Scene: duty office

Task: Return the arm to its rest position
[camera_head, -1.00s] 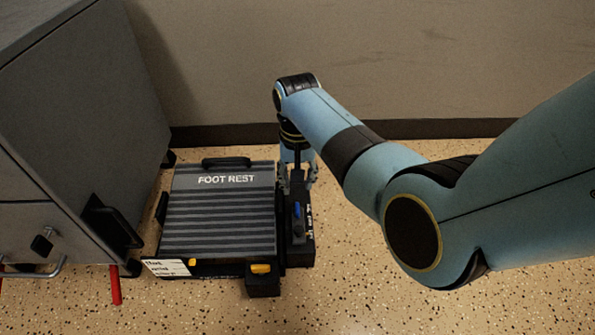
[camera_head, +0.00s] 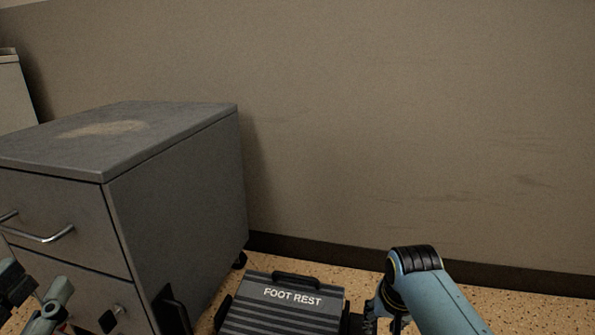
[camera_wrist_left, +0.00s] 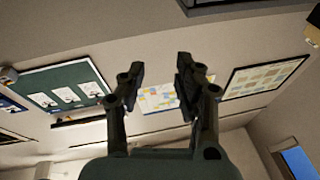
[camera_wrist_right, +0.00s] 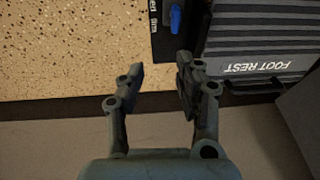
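My right arm reaches down from the lower right in the head view. Its gripper (camera_head: 384,312) is beside the right edge of the foot rest (camera_head: 282,319), with its fingertips cut off by the picture's bottom edge. In the right wrist view my right gripper (camera_wrist_right: 160,78) is open with nothing between its fingers, and the foot rest (camera_wrist_right: 262,40) lies beyond it. My left gripper (camera_head: 30,300) is partly in view at the lower left in the head view. In the left wrist view (camera_wrist_left: 158,78) it is open and empty, facing the wall boards.
A grey drawer cabinet (camera_head: 180,200) stands left of the foot rest. A plain wall (camera_head: 420,130) closes the back. Speckled floor (camera_wrist_right: 60,50) is open beside the foot rest.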

